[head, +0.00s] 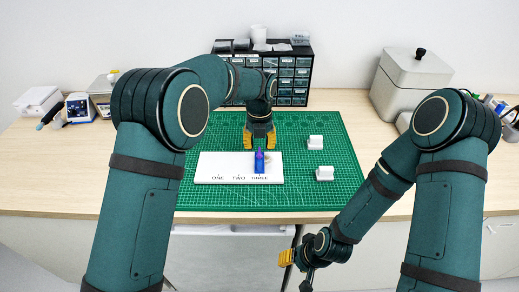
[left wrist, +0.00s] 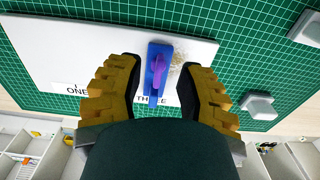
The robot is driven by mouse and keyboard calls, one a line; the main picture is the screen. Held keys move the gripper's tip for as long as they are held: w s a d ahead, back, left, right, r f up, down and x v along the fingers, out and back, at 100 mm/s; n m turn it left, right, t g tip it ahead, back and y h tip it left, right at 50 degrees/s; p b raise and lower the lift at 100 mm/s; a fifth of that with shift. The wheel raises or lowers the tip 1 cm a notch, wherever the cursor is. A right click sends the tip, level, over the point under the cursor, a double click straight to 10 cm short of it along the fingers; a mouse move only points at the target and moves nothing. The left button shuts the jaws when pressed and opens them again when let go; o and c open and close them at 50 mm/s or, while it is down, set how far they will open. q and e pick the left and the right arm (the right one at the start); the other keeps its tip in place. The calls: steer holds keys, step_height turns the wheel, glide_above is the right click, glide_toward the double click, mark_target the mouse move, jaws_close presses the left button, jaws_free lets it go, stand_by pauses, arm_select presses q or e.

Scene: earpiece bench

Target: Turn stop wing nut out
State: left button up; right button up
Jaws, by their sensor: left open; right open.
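A white board (head: 222,168) lettered ONE, TWO, THREE lies on the green mat. A blue block (head: 259,168) stands at its right end by THREE, with a purple part (head: 259,155) on top that looks like the wing nut. In the left wrist view, the blue block (left wrist: 152,55) and purple part (left wrist: 159,72) lie between the fingers of my left gripper (left wrist: 160,68). That gripper, also in the head view (head: 258,146), is open, empty and apparently above the block, with a gap on each side. My right gripper (head: 286,258) is open and low, before the table's front edge.
Two small white blocks (head: 315,142) (head: 324,174) sit on the green mat (head: 220,133) to the right. A drawer cabinet (head: 295,75) stands behind it and a grey lidded box (head: 411,80) at the back right. The mat left of the board is clear.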

arm_select(q)
steer(key=shift+f, duration=1.05)
jaws_close()
